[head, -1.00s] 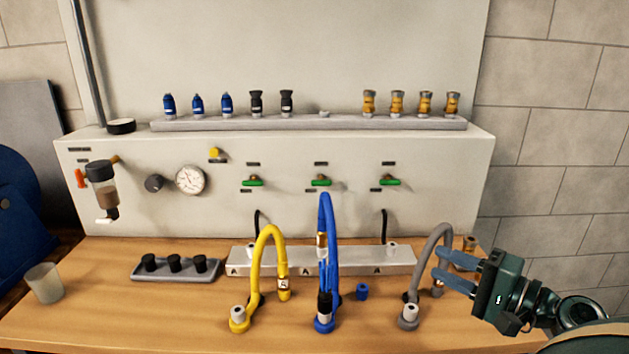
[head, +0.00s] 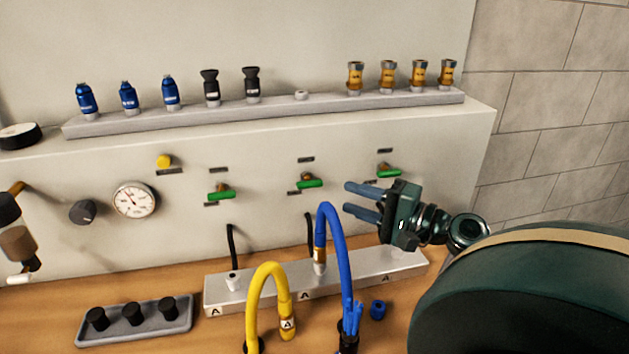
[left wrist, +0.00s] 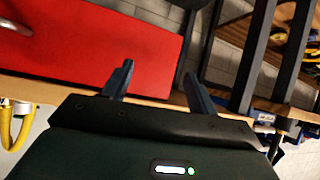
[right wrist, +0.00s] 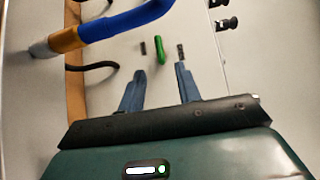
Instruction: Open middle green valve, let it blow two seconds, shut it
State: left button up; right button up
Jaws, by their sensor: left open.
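The middle green valve (head: 309,183) is on the pale panel, its handle lying roughly level. Similar green valves sit to its left (head: 221,192) and right (head: 388,171). My right gripper (head: 347,197) is open and empty, just right of the middle valve and apart from it, in front of the panel. In the right wrist view a green handle (right wrist: 159,50), likely the middle one, lies ahead of the two spread fingers (right wrist: 157,88). My left gripper (left wrist: 157,80) is open and empty in its wrist view, facing a red surface away from the panel.
A blue hose (head: 334,240) arches below the middle valve and shows near my right gripper in its wrist view (right wrist: 125,22). A yellow hose (head: 265,285) stands left of it. A shelf (head: 270,112) of couplings runs above. A gauge (head: 134,199) is at left.

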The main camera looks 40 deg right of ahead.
aim_at(315, 186)
jog(key=p+x, duration=0.2)
jog(key=x, duration=0.7)
jog(key=shift+c, duration=0.4)
grip_shut()
